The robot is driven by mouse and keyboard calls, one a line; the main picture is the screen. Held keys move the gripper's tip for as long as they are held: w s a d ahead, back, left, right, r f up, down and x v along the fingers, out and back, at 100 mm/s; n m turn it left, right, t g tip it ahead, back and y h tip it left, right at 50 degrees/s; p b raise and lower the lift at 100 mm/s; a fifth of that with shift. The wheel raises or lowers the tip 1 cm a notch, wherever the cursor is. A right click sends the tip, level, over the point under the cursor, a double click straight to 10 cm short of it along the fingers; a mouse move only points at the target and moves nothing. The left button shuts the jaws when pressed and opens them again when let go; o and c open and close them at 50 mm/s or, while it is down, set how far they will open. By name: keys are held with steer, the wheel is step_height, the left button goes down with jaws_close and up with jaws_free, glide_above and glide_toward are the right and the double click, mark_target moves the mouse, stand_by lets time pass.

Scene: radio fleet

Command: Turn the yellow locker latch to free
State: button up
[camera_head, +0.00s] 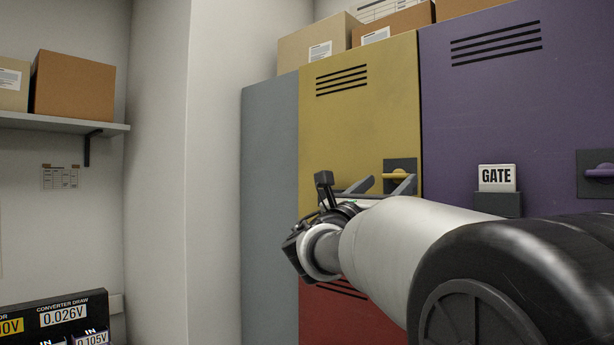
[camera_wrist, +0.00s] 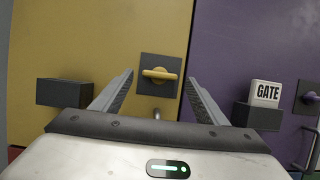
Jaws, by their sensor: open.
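The yellow locker (camera_head: 365,115) stands in the middle of the locker row. Its latch is a yellow handle (camera_head: 397,174) on a dark square plate at the door's right side. In the wrist view the yellow latch (camera_wrist: 159,74) lies about horizontal on its dark plate (camera_wrist: 173,89). My gripper (camera_head: 380,183) is in front of the yellow door, close to the latch. In the wrist view its two fingers (camera_wrist: 158,92) are spread apart on either side of the latch plate, with nothing between them. I cannot tell the exact gap to the latch.
A purple locker (camera_head: 500,110) with its own latch (camera_head: 600,171) stands to the right. A white GATE sign (camera_head: 497,178) sits on a dark block. Another dark block (camera_wrist: 62,92) juts from the yellow door at left. Boxes (camera_head: 318,42) top the lockers. A red door (camera_head: 335,318) is below.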

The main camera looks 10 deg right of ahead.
mark_target(396, 176)
steer(key=shift+x, duration=1.5)
steer(key=shift+c, duration=0.4)
steer(key=c, duration=1)
steer(key=shift+a, duration=0.1)
